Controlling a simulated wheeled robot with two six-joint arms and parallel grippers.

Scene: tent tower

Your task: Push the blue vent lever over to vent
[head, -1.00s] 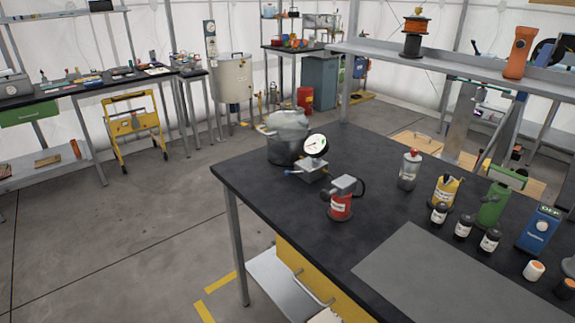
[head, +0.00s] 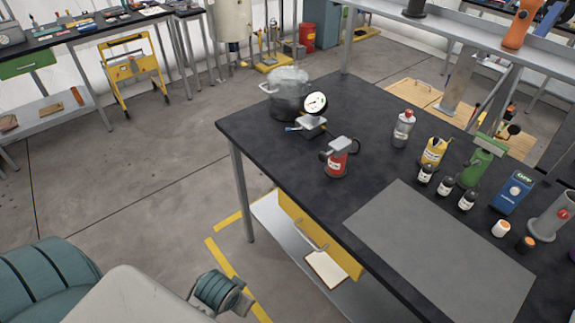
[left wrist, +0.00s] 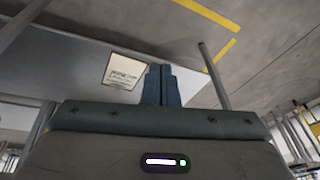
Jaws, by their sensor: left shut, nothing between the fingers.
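The vent lever (head: 291,128) is a small blue handle sticking out to the left of a metal block under a round white dial gauge (head: 316,103). It sits near the far left corner of the black-topped table, just in front of a steel pot (head: 289,93). Which way the lever is set is too small to tell. My left arm shows at the lower left of the head view, well below and in front of the table. In the left wrist view my left gripper (left wrist: 160,72) has its fingers together with nothing between them. My right gripper is not in view.
Below is a shelf with a clipboard (head: 326,269). It also shows in the left wrist view (left wrist: 124,71). The floor left of the table is clear.

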